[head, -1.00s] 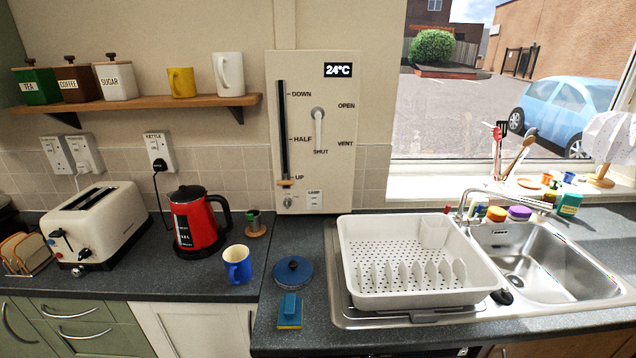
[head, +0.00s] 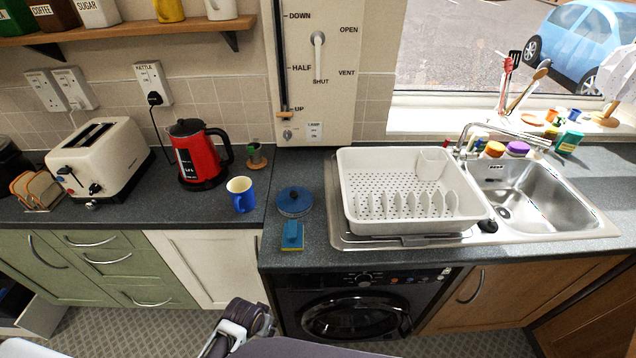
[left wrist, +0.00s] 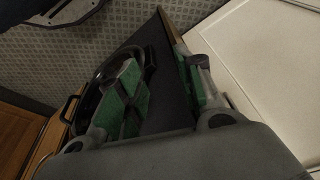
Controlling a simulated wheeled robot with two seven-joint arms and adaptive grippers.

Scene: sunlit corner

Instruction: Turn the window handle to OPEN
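The window handle (head: 318,38) is a pale grey lever on the cream wall panel (head: 342,105), near the top of the head view. It hangs downward toward the word SHUT; OPEN is printed at its upper right and VENT at its right. My left gripper (head: 240,322) shows only in part at the bottom edge of the head view, low in front of the white cupboard and far below the panel. In the left wrist view, its green-padded fingers (left wrist: 163,92) are apart with nothing held between them. My right gripper is not in view.
A blue mug (head: 241,194), red kettle (head: 199,155), blue round lid (head: 294,201) and blue sponge (head: 292,237) stand on the worktop below the panel. A white dish rack (head: 410,225) sits right, beside the sink (head: 535,190). A wooden shelf (head: 120,36) is left of the panel.

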